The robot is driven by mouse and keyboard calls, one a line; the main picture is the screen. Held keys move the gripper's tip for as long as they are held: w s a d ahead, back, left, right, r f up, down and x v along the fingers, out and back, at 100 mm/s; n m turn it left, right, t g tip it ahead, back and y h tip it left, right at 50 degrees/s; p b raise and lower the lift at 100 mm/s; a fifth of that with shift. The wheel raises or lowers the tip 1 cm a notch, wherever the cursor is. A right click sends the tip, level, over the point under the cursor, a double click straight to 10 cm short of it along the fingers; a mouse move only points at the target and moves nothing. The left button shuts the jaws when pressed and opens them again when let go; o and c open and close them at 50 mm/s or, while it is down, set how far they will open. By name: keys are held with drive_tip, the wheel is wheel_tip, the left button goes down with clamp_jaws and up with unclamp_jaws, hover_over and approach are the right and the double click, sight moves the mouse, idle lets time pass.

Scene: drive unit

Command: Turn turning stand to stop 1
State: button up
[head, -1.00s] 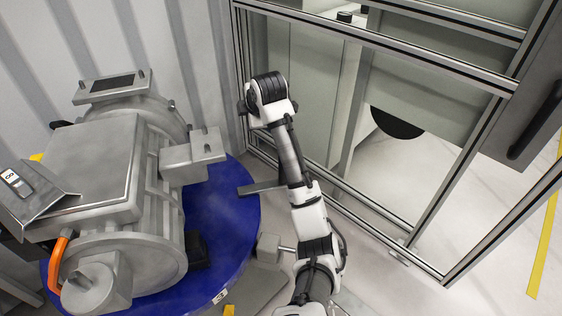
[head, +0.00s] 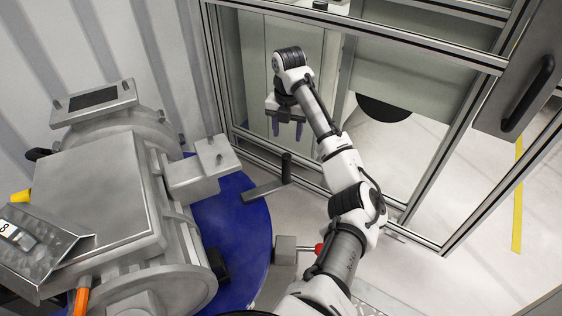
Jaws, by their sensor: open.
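The turning stand is a round blue disc (head: 238,232) at the lower left, bearing a large grey drive unit (head: 95,190). A flat grey bar (head: 264,190) sticks out from the disc's right edge and carries an upright black handle (head: 286,167). Below it, a grey block (head: 285,249) with a rod and red knob (head: 319,249) sits beside the disc, partly behind my arm. My gripper (head: 287,130) points down, open and empty, its two dark fingertips apart. In the picture it is just above the black handle, and I see no contact. No stop number is readable on the disc.
A metal-framed enclosure (head: 380,40) stands behind and right of my arm, its lower rail close behind the handle. A grey panel with a black pull (head: 528,94) hangs at the right. A corrugated wall (head: 120,45) is at the back left. Pale floor is free at the lower right.

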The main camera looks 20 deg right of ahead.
sight(287, 162)
wheel_tip(287, 162, down, 13)
drive_tip(key=shift+f, duration=0.15)
idle(0.4)
clamp_jaws()
